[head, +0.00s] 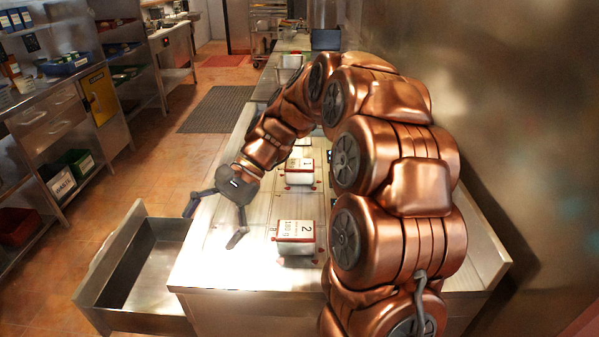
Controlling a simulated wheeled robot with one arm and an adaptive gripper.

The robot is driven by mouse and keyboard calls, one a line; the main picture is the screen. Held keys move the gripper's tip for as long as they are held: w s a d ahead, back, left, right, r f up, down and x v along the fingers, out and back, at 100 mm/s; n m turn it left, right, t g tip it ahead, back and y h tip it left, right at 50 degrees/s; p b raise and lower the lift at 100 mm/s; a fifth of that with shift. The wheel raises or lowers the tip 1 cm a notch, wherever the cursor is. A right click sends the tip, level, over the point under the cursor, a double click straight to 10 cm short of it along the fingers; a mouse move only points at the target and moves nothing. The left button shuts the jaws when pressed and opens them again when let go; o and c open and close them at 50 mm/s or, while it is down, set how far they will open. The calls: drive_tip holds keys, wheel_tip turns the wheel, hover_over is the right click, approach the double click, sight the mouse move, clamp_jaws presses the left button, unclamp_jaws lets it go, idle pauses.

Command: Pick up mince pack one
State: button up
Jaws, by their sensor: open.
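Mince pack one (299,172) is a small white box with red edges and a "1" on its label. It sits on the steel counter (220,262) near the middle of the head view, partly next to my arm. A similar pack marked "2" (296,237) sits closer on the same counter. My gripper (213,226) is open and empty, with its two dark fingers spread and pointing down. It is left of both packs, over the counter's left edge, and touches neither. My copper arm hides part of the counter's right side.
An open, empty steel drawer (112,262) sticks out left of the counter. Another partly hidden pack (303,141) is behind pack one. A steel wall (490,110) stands close on the right. Shelving (50,125) lines the left, with open floor between.

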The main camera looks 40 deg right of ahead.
drive_tip(key=w+d+m+t+y, duration=0.3)
drive_tip(key=w+d+m, duration=0.1)
drive_tip(key=w+d, duration=0.45)
drive_tip(key=m+t+y, duration=0.1)
drive_tip(key=m+t, duration=0.8)
drive_tip(key=m, duration=0.2)
approach(300, 164)
drive_tip(key=x, duration=0.2)
drive_tip(key=shift+w+a+f+p, duration=0.15)
drive_tip(key=shift+w+f+p, duration=0.1)
drive_tip(key=shift+w+p, duration=0.1)
drive_tip(key=shift+p+x, duration=1.55)
drive_tip(key=shift+x, duration=2.25)
drive_tip(key=shift+s, duration=0.1)
drive_tip(key=shift+r, duration=0.1)
drive_tip(key=c, duration=1.4)
